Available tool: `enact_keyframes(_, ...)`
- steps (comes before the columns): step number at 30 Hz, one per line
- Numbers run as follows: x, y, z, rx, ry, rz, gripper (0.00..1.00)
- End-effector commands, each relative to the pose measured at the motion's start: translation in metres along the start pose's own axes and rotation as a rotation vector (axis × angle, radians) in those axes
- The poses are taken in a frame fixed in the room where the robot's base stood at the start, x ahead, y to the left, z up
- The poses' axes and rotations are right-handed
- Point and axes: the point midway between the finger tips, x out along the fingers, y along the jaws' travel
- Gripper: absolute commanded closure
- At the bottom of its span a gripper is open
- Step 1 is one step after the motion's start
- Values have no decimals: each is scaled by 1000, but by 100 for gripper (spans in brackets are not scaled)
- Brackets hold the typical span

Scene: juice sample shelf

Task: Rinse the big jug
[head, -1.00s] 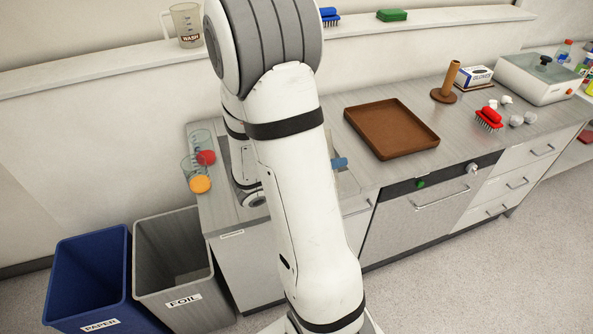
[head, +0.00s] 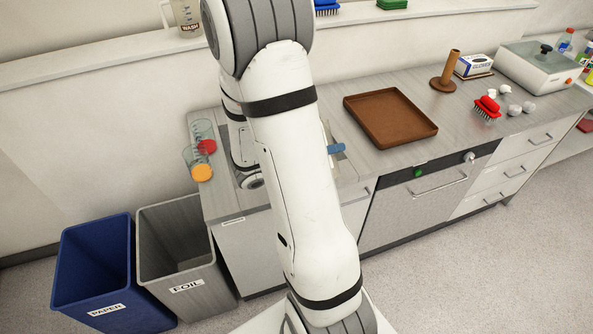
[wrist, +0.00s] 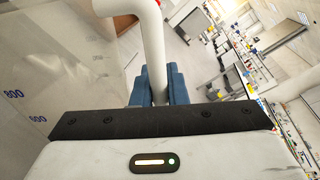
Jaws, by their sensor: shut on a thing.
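In the wrist view, my gripper (wrist: 159,90) has its blue fingers shut on the white handle (wrist: 153,35) of a large translucent jug (wrist: 55,50). Blue volume marks show on the jug's wall at the left. Most of the jug is outside this view, and I cannot tell whether it holds liquid. In the head view, my arm hides the jug, most of the gripper and much of the sink (head: 228,150) in the counter. A small blue piece (head: 336,148) shows right of my arm; I cannot tell what it belongs to.
Two clear cups with red (head: 207,147) and orange (head: 201,173) parts stand left of the sink. A brown tray (head: 434,132) lies to the right. A WASH jug (head: 188,16) is on the back shelf. PAPER (head: 90,280) and FOIL (head: 180,262) bins stand at the left.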

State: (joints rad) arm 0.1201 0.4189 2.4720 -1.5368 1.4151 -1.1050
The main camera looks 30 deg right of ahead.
Motion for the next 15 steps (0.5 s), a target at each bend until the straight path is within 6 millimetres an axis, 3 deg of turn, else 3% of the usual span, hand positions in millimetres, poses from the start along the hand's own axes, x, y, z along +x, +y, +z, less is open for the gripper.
enact_keyframes(15, 0, -1, 5, -47, 9, -1, 100)
